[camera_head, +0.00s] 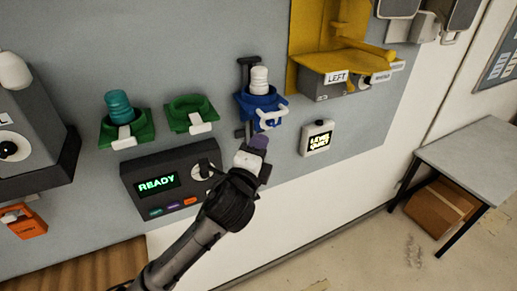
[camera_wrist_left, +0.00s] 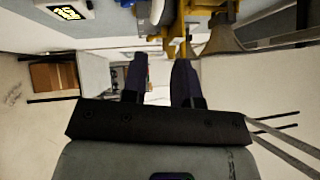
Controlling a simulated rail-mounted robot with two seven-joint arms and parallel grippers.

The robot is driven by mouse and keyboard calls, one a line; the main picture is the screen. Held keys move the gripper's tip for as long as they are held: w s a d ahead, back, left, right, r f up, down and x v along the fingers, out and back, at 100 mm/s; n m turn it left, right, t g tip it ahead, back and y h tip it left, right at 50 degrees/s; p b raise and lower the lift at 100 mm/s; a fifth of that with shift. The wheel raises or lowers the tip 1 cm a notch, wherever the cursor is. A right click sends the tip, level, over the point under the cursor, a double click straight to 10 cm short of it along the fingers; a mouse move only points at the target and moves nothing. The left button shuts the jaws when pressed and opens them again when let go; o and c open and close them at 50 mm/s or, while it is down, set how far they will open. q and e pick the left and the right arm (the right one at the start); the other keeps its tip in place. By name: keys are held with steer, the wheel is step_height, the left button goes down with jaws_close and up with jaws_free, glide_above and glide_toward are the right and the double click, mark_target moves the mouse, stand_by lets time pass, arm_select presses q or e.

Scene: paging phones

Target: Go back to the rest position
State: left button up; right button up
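My left gripper (camera_head: 259,147) reaches up from the lower part of the head view, in front of the grey wall panel (camera_head: 215,60). Its purple fingertips are just below the blue holder (camera_head: 262,112) in the picture; whether they touch it I cannot tell. In the left wrist view the two dark fingers of my left gripper (camera_wrist_left: 162,72) stand apart, with nothing between them. My right gripper is in neither view.
The blue holder carries a white ribbed piece (camera_head: 259,80). A green holder (camera_head: 126,133) with a teal piece and an empty green holder (camera_head: 193,115) are left of it. A READY console (camera_head: 160,165), a yellow bracket (camera_head: 320,45) and a side table (camera_head: 478,155) are near.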

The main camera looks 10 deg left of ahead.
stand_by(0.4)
arm_select(q)
steer(key=s+a+n+g+y, duration=0.3)
steer(key=s+a+n, duration=0.5)
steer(key=n, duration=0.8)
steer(key=s+a+f+n+g+y+p, duration=0.15)
steer(key=s+a+f+g, duration=0.25)
steer(key=s+f, duration=0.65)
steer(key=s+a+f+n+g+h+p, duration=0.1)
steer(key=s+a+f+n+g+p, duration=0.15)
steer(key=s+f, duration=0.8)
steer(key=s+a+f+g+p, duration=0.1)
steer(key=s+f+g+p, duration=0.1)
steer(key=s+f+g, duration=0.4)
steer(key=s+f, duration=0.5)
steer(key=s, duration=0.3)
steer(key=shift+s+a+f+y, duration=0.15)
steer(key=shift+s+a+y, duration=0.1)
steer(key=shift+s+y, duration=0.1)
